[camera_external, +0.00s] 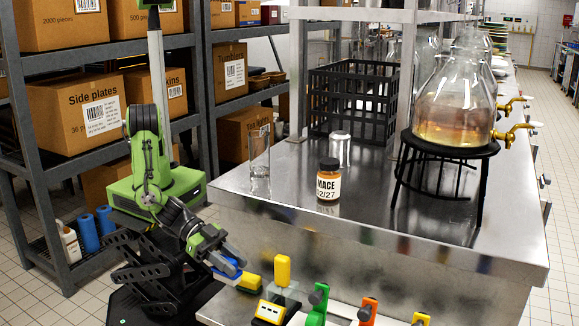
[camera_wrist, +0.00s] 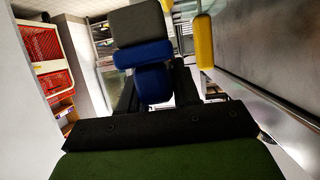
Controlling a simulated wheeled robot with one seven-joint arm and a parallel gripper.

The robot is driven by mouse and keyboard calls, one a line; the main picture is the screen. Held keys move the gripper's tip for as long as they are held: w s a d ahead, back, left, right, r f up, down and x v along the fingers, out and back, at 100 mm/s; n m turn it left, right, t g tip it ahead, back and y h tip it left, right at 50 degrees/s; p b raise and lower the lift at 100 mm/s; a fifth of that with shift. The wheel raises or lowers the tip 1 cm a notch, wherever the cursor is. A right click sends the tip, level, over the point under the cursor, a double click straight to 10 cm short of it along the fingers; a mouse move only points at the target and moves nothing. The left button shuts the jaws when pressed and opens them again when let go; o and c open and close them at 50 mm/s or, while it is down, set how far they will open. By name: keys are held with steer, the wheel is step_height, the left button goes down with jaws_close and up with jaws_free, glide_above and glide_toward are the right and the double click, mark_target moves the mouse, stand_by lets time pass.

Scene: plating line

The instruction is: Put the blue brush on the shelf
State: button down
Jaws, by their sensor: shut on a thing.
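The blue brush (camera_external: 226,275) is in my gripper (camera_external: 231,263), low in front of the steel counter and close above the left end of the low front ledge (camera_external: 220,306). In the wrist view the brush (camera_wrist: 143,55) shows blue with a dark grey block at its top, and my gripper (camera_wrist: 153,88) is shut on its blue lower part. The fingers are partly hidden by the brush. A steel shelf (camera_external: 352,14) runs above the counter, and a grey rack (camera_external: 190,123) with shelves stands at the left. I cannot tell which is the task's shelf.
A yellow block (camera_external: 249,283) and an upright yellow piece (camera_external: 282,268) are close right of my gripper. Green (camera_external: 317,304) and orange (camera_external: 367,312) tools stand further right. The counter (camera_external: 260,207) holds a glass (camera_external: 260,172), a jar (camera_external: 328,184) and a flask stand (camera_external: 450,152).

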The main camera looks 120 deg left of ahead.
step_height(320, 180, down, 10)
steer(key=shift+r+b, duration=0.25)
steer(key=shift+b, duration=1)
steer(key=shift+r, duration=0.1)
steer(key=c, duration=0.7)
jaws_free()
steer(key=shift+s, duration=0.1)
steer(key=p+v, duration=0.1)
steer(key=v, duration=1)
steer(key=shift+s+r, duration=0.3)
steer(key=shift+s, duration=0.05)
steer(key=shift+r, duration=0.1)
